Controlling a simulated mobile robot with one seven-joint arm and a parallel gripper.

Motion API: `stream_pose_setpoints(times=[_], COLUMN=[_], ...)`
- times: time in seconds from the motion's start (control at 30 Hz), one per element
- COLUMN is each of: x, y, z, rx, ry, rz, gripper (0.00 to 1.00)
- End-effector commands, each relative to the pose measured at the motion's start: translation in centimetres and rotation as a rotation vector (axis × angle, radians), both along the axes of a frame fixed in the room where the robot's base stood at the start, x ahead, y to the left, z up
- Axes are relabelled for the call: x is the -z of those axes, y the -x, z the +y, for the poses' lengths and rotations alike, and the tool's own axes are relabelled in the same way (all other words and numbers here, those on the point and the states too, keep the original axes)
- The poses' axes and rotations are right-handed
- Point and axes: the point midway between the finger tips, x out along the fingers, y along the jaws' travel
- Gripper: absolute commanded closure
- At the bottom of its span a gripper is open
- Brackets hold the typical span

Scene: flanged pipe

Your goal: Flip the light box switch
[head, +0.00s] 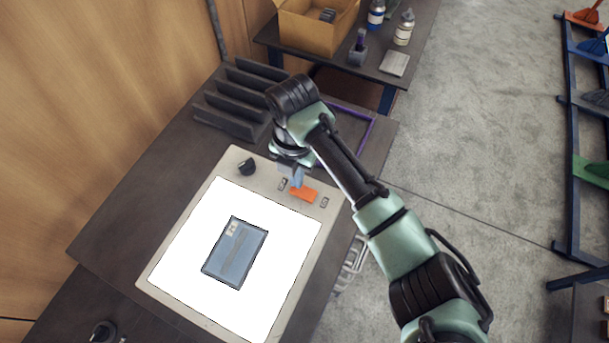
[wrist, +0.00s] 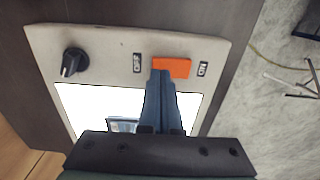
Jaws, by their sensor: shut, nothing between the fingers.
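The light box (head: 151,277) lies on the dark table with its white panel glowing. Its orange switch (head: 303,194) sits on the top border, between two small label plates. In the wrist view the orange switch (wrist: 172,67) lies between the OFF label (wrist: 137,63) on the left and the ON label (wrist: 203,69) on the right. My gripper (head: 297,183) is shut and empty, pointing down at the switch's left part. In the wrist view the closed fingertips (wrist: 162,74) overlap the switch's lower left edge. I cannot tell whether they touch it.
A black knob (head: 247,167) stands on the box's border left of the switch. A dark framed film (head: 235,252) lies on the lit panel. A dark slotted rack (head: 240,98) stands behind the box. A cardboard box (head: 312,27) and bottles stand on the back table.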

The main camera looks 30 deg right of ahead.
Motion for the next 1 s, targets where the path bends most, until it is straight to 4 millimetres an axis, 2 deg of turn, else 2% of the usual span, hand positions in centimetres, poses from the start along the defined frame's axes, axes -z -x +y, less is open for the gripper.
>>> stream_pose_setpoints(times=[1.0], x=[1.6], y=[0.0], z=[0.0], rx=[0.000], ry=[-0.001], rz=[0.001], gripper=[1.00])
